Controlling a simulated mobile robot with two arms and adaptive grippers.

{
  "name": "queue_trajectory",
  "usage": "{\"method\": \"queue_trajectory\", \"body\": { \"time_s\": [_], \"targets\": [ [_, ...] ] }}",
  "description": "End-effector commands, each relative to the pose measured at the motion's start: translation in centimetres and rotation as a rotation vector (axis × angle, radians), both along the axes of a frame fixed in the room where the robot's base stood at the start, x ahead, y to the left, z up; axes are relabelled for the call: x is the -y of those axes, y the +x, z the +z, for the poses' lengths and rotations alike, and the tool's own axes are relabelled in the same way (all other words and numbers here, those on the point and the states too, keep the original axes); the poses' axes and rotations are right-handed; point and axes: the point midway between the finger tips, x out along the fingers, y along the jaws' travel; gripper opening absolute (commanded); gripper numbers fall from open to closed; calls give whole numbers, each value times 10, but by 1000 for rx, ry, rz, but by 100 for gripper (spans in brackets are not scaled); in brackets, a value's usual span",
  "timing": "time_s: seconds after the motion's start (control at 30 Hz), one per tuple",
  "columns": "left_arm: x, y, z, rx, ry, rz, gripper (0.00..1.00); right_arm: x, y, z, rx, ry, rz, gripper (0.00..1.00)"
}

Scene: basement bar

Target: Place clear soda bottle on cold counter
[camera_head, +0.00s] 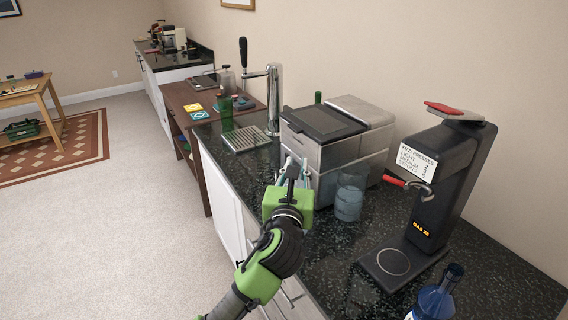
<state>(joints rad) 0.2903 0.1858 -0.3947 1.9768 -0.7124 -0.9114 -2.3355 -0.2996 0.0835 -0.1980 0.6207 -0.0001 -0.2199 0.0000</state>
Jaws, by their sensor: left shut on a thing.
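A clear, bluish see-through vessel (350,193) stands upright on the dark speckled counter (325,245), right of a grey box-shaped appliance (318,155). It may be the clear soda bottle; I cannot tell for sure. My left gripper (293,176) is at the appliance's front left, with its fingers against or just before the front face. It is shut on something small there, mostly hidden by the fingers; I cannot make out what. My right gripper is not in view.
A black soda press (445,185) with a red lever stands at right. A blue bottle (437,298) is cut off at the lower right. A tap tower (273,100), drip tray (246,139) and green glass (226,113) stand beyond the appliance.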

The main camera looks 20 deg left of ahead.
Motion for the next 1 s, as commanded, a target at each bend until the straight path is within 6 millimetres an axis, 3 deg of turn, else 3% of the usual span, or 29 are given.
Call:
{"method": "queue_trajectory", "body": {
  "time_s": [0.2, 0.37, 0.63, 1.0],
  "targets": [
    [5, 20, -19, 12, 0, 1, 0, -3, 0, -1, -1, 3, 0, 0],
    [7, 25, -26, 13, 1, 0, 0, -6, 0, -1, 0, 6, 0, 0],
    [9, 29, -56, 9, 0, -1, 0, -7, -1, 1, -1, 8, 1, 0],
    [9, 29, -61, 12, 2, -2, 0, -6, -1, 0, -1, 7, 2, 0]
  ]
}}
